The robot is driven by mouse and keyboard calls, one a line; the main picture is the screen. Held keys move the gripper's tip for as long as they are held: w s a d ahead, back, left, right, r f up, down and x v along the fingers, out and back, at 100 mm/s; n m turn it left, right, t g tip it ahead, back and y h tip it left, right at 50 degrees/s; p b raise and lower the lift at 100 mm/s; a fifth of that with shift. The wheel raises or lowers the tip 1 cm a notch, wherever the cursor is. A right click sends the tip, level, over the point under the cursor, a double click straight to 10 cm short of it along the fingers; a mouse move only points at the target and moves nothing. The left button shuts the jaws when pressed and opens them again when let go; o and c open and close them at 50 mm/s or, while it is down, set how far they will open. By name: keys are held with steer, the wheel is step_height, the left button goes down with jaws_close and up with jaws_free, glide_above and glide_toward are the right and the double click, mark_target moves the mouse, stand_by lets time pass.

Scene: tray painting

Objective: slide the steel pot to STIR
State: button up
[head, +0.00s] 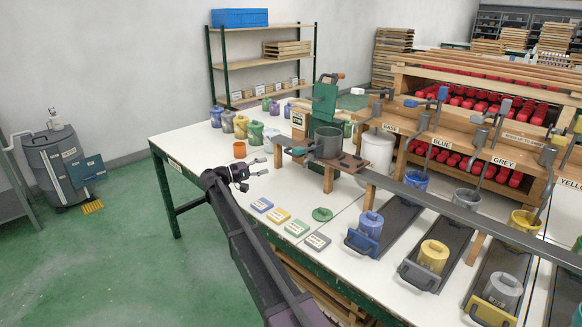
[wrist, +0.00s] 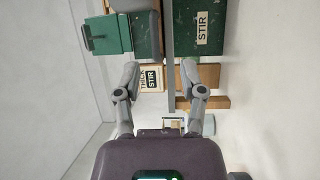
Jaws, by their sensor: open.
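The steel pot (head: 328,142) stands upright on the dark rail (head: 415,190), near the rail's left end. A teal handle (head: 295,151) sticks out to its left. The green stirring station (head: 325,97) rises just behind the pot. In the wrist view a green panel (wrist: 185,42) bears a STIR label, and a smaller card (wrist: 150,78) also reads STIR. My gripper (head: 264,167) is open and empty, left of the pot and apart from it, fingers pointing right. Its two fingers also show in the wrist view (wrist: 165,82).
Small coloured tiles (head: 279,215) and a green lid (head: 322,214) lie on the white table (head: 190,137). An orange cup (head: 239,149) stands behind my gripper. A white bucket (head: 377,152) stands beyond the rail. Blue, grey and yellow pots stand at the right.

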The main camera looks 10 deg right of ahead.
mark_target(290, 154)
steer(key=shift+w+a+f+h+b, duration=0.1)
steer(key=shift+w+a+h+b, duration=0.15)
steer(key=shift+w+a, duration=0.3)
steer(key=shift+w+a+f+h+b, duration=0.15)
steer(key=shift+w+a+b, duration=0.15)
steer(key=shift+a, duration=0.35)
steer(key=shift+d+r, duration=0.1)
steer(key=shift+p+x, duration=1.15)
steer(key=shift+x, duration=5.65)
steer(key=shift+w, duration=0.1)
steer(key=shift+c, duration=0.2)
jaws_close()
